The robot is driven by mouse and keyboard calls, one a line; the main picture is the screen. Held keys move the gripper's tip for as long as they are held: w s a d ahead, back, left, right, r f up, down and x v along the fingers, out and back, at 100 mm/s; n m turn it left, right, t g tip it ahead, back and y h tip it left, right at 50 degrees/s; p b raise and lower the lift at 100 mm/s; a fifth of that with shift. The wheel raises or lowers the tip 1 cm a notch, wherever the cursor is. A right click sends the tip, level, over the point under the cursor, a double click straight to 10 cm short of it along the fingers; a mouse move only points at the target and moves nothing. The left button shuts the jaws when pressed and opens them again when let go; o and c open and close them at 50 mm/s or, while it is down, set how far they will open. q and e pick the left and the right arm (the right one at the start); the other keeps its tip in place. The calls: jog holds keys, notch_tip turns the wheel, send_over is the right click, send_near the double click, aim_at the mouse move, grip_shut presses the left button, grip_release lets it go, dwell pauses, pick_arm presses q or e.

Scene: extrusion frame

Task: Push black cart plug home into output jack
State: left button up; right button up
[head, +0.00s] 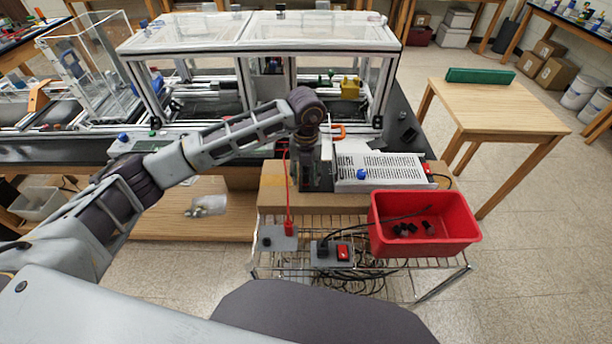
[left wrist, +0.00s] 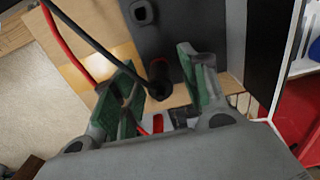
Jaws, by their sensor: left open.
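My left gripper (head: 314,184) points down at the left end of the white vented power supply (head: 385,172). In the left wrist view its green-padded fingers (left wrist: 157,66) are spread, one on each side of the black plug (left wrist: 158,82). The plug sits against the lower part of a dark panel (left wrist: 185,28), with a black cable running to it from the upper left. I cannot tell how deep it sits, and no finger clearly touches it. A second round black fitting (left wrist: 142,12) is higher on the panel. In the head view the gripper hides the plug and panel. My right gripper is out of view.
The supply rests on a cardboard-brown block (head: 275,188) above a wire cart (head: 425,268). A red bin (head: 423,222) with black pieces stands at right. A red lead (head: 288,190) hangs left of my gripper. A grey switch box (head: 331,254) and a clear-walled frame (head: 262,50) are nearby.

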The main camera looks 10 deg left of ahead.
aim_at(306, 172)
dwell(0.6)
pick_arm(q)
jog(key=shift+c, duration=0.3)
grip_shut()
jog(key=shift+r, duration=0.4)
jog(key=shift+r, duration=0.3)
jog(key=shift+r+p, duration=1.2)
jog(key=shift+r, duration=1.15)
jog(key=shift+s+f, duration=0.1)
